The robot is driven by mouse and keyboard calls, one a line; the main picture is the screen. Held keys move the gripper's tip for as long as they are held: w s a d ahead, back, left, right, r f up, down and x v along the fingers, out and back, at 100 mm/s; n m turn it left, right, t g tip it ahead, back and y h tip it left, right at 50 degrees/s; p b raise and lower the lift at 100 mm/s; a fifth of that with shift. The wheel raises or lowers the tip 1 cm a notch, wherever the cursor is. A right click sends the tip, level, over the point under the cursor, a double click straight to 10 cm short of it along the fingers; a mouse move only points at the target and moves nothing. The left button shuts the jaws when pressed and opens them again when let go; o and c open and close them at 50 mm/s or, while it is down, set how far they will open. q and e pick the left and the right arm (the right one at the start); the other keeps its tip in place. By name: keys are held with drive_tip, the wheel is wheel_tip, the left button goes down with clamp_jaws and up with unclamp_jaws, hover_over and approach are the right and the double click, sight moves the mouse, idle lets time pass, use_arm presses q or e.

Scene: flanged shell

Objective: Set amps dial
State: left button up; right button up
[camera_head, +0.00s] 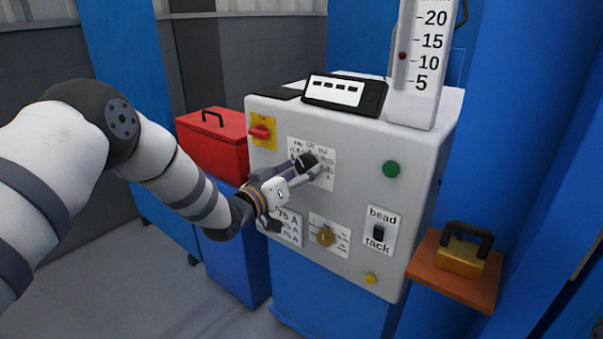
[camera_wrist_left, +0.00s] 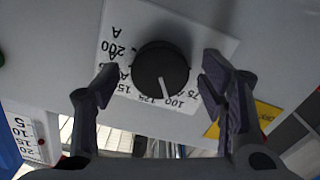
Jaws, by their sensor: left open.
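The amps dial (camera_wrist_left: 162,70) is a round black knob on a white scale plate (camera_wrist_left: 205,42), seen upside down in the left wrist view. Its white pointer line points between the 125 and 100 marks. My left gripper (camera_wrist_left: 160,74) is open, with one finger on each side of the dial and gaps between fingers and knob. I cannot tell how near the fingertips are to the panel. In the head view my left gripper (camera_head: 314,168) is in front of the scale plate (camera_head: 328,184) and largely hides the dial. My right gripper is not in view.
A red toolbox (camera_head: 213,146) stands left. A brass block with black handle (camera_head: 461,256) sits on the right shelf.

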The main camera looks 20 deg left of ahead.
use_arm(q)
drive_tip(key=shift+w, duration=0.15)
drive_tip(key=c, duration=1.2)
drive_tip(key=shift+o, duration=0.2)
drive_tip(key=shift+m, duration=0.3)
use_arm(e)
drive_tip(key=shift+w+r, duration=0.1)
use_arm(q)
drive_tip(key=m, duration=0.3)
drive_tip(key=shift+r+p, duration=0.1)
drive_tip(key=shift+p, duration=0.3)
drive_tip(key=shift+m, duration=1.6)
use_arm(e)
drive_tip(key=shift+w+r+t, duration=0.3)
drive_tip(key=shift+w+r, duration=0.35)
use_arm(q)
drive_tip(key=o, duration=1.2)
drive_tip(key=shift+c, duration=0.2)
